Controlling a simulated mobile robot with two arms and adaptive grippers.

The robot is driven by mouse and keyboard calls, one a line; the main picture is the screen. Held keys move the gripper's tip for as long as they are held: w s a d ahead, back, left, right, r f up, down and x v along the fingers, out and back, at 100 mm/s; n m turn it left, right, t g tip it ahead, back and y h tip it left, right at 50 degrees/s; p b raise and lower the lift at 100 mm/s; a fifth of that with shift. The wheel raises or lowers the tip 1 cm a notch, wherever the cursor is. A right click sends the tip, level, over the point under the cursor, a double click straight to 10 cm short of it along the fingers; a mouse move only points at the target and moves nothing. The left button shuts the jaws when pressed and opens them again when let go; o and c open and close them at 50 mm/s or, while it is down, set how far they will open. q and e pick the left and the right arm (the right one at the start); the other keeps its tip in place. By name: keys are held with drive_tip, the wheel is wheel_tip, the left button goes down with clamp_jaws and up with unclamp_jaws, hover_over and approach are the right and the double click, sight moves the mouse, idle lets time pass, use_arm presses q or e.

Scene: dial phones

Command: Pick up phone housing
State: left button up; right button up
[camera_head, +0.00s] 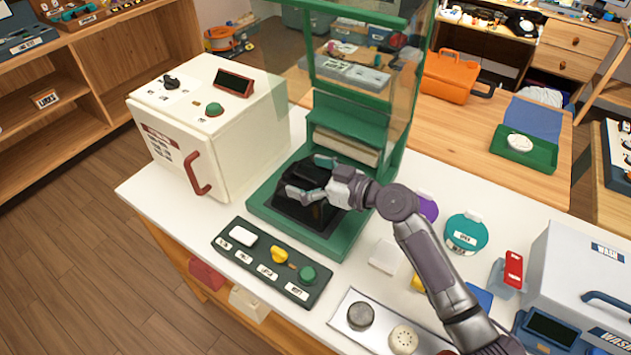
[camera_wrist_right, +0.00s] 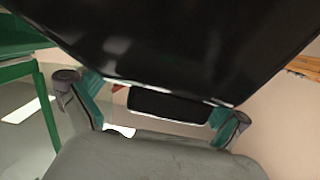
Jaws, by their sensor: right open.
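The black phone housing (camera_head: 303,208) sits on the base of the green press-like frame (camera_head: 340,240) in the head view. My right gripper (camera_head: 308,178) is at the top of the housing, its fingers spread over it. In the right wrist view the dark housing (camera_wrist_right: 190,45) fills the upper part, close to the open fingers (camera_wrist_right: 158,105). I cannot tell whether the fingers touch it. My left gripper is not in view.
A white machine with a red handle (camera_head: 215,130) stands left of the frame. A dark button panel (camera_head: 272,262) and a metal tray (camera_head: 380,325) lie in front. A grey washing unit (camera_head: 575,280) is at the right. A clear panel rises at the frame's right side.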

drive_tip(key=shift+s+d+f, duration=0.1)
clamp_jaws()
idle(0.4)
